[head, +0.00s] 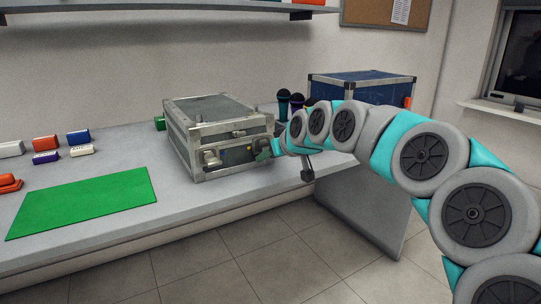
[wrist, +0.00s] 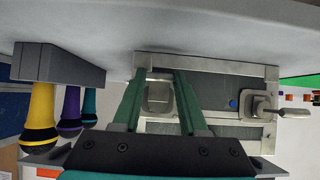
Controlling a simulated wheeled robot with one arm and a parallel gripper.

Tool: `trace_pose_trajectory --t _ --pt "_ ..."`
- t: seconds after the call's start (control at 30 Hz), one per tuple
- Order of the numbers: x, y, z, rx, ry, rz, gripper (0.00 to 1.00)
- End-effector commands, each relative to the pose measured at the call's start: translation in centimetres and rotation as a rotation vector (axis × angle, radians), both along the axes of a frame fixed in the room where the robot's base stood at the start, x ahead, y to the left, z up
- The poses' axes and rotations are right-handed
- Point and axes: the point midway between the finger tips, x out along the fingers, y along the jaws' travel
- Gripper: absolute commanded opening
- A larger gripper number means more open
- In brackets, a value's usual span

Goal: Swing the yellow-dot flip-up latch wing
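A grey metal-edged case (head: 215,125) stands on the table with its latched front towards me. In the wrist view, one latch (wrist: 158,96) is a square metal plate between my fingers. I cannot make out its yellow dot there. A second latch (wrist: 258,106) with a blue dot (wrist: 233,104) sits to its right, its wing (wrist: 293,112) sticking out from the case. That latch also shows at the front left in the head view (head: 210,158). My gripper (wrist: 160,78) has its two green fingers apart, one on either side of the first latch. I cannot tell whether they touch it.
A dark holder (wrist: 60,62) with yellow, purple and teal microphones is beside the case. A blue trunk (head: 360,87) stands behind. A green mat (head: 85,203) and several small coloured blocks lie left. The floor in front is clear.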

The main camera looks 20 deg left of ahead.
Motion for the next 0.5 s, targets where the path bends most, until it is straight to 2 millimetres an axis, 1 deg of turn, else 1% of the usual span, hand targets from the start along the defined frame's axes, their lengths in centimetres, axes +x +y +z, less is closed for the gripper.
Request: trace_pose_trajectory --t 0.03,0.23,0.5 --pt "-0.01 -0.01 0.01 0.000 0.000 0.000 0.29" --pt "-0.01 -0.01 0.01 0.000 0.000 0.000 0.06" --pt "-0.51 -0.63 0.10 -0.001 -0.001 0.000 0.07"
